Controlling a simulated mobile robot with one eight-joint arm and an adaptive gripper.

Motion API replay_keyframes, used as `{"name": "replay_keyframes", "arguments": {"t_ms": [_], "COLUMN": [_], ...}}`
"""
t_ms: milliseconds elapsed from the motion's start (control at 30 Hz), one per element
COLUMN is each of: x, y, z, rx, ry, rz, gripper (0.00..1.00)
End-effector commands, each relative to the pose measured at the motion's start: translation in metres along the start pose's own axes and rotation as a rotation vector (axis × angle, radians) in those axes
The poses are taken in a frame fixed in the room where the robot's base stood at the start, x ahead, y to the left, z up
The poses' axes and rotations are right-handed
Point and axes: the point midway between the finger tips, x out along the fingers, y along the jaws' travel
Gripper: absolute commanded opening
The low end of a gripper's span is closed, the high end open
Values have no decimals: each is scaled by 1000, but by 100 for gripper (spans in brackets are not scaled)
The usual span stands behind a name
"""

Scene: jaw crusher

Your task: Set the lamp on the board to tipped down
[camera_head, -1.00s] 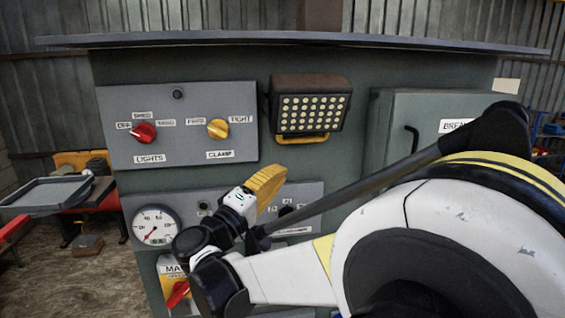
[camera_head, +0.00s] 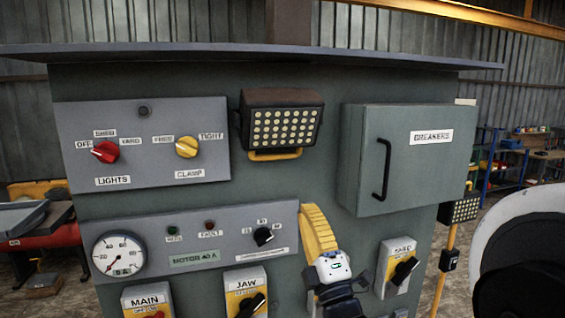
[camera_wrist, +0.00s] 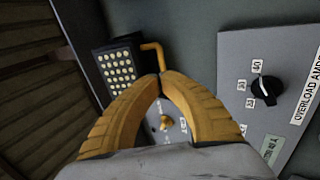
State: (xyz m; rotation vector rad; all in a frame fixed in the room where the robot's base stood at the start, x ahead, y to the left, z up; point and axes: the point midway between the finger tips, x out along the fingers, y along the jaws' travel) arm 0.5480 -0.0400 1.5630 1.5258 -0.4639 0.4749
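The lamp (camera_head: 281,124) is a dark box with rows of pale bulbs, mounted high on the green-grey board. Its face looks outward, and a yellow bar handle (camera_head: 275,155) runs under it. In the wrist view the lamp (camera_wrist: 119,69) is left of the fingertips, with its handle (camera_wrist: 156,57) just beyond them. My gripper (camera_head: 309,208) has yellow fingers pointing up, below and right of the lamp, apart from it in the head view. In the wrist view the fingertips (camera_wrist: 160,76) meet, with nothing visible held. The yellow CLAMP knob (camera_head: 187,147) seems to point towards FREE.
The red LIGHTS knob (camera_head: 105,151) is left of the clamp knob. A breaker cabinet (camera_head: 395,165) with a protruding handle stands right of the lamp. The overload panel (camera_head: 200,235) and several switches lie below. A roof edge (camera_head: 250,58) overhangs the board.

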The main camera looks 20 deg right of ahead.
Motion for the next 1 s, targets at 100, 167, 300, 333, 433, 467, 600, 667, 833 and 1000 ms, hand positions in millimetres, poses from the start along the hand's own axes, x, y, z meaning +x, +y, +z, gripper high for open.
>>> {"name": "replay_keyframes", "arguments": {"t_ms": [100, 167, 300, 333, 433, 467, 600, 667, 833, 1000], "x": [6, 13, 40, 47, 69, 76, 104, 113, 132, 139], "y": [6, 6, 7, 7, 7, 8, 7, 8, 7, 6], "z": [2, 2, 2, 2, 1, 1, 2, 2, 2, 2], "rx": [-10, -10, -9, -9, -8, -8, -9, -9, -8, -8], "ry": [-5, -4, -3, -3, -2, -2, -3, -3, -3, -3], "rz": [21, 20, 18, 18, 17, 17, 16, 16, 16, 16], "gripper": [0, 0, 0, 0, 0, 0, 0, 0, 0, 0]}}
